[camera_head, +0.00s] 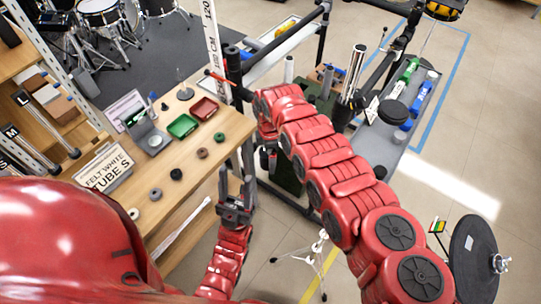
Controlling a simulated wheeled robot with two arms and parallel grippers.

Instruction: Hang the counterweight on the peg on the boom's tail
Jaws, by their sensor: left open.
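My left gripper (236,186) is open and empty, its dark fingers pointing up the picture just right of the wooden table's edge. My right arm crosses the middle of the view, and its far end is beside a dark upright post (234,68). I cannot make out its fingers or anything in them. A thin red rod (217,76) juts left from the post; I cannot tell whether it is the boom's tail. I cannot pick out the counterweight or the peg with certainty.
A grey bench (385,150) stands right. A white tripod (312,253) and a black disc (474,255) are nearer.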

